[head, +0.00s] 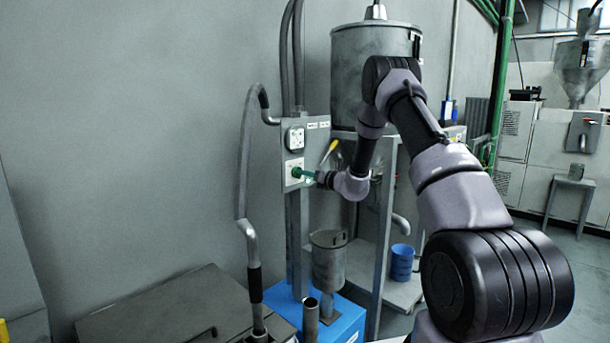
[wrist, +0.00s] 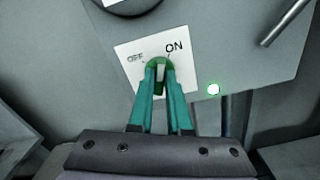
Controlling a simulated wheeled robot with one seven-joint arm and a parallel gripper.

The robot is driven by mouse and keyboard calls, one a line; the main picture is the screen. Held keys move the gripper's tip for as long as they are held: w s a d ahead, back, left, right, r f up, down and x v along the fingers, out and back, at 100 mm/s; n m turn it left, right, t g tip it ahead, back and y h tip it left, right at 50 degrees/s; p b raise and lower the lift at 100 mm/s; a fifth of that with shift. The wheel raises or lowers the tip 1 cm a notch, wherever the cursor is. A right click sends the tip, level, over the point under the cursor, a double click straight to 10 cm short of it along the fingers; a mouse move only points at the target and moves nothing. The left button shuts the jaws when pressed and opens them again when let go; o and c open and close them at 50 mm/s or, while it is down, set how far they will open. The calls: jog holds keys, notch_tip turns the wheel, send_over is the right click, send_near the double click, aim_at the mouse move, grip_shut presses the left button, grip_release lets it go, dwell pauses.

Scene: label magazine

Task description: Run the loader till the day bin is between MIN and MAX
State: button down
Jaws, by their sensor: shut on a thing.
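My gripper (head: 302,173) is at the control panel (head: 316,150) on the wall side. In the wrist view its teal fingers (wrist: 160,78) are shut on the green rotary switch (wrist: 158,62). The switch sits on a white plate (wrist: 183,88) marked OFF on the left and ON on the right. The fingers hide much of the knob, so I cannot tell which mark it points to. A large grey drum (head: 365,75), perhaps the day bin, stands behind my arm. No MIN or MAX marks or fill level are readable.
A curved grey pipe (head: 243,165) rises left of the panel. Below are a blue box (head: 340,318), a metal canister (head: 328,262) and a dark flat lid (head: 185,312). A blue bucket (head: 401,262) stands on a low shelf behind. Machines stand at the far right.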

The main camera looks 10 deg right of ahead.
jog(key=n, duration=1.3)
jog(key=shift+s+a+f, duration=0.15)
jog(key=shift+s, duration=0.05)
dwell(0.5)
jog(key=c, duration=0.9)
grip_release()
jog(key=shift+o, duration=0.2)
jog(key=v, duration=1)
jog(key=shift+s+d, duration=0.2)
jog(key=shift+s, duration=0.1)
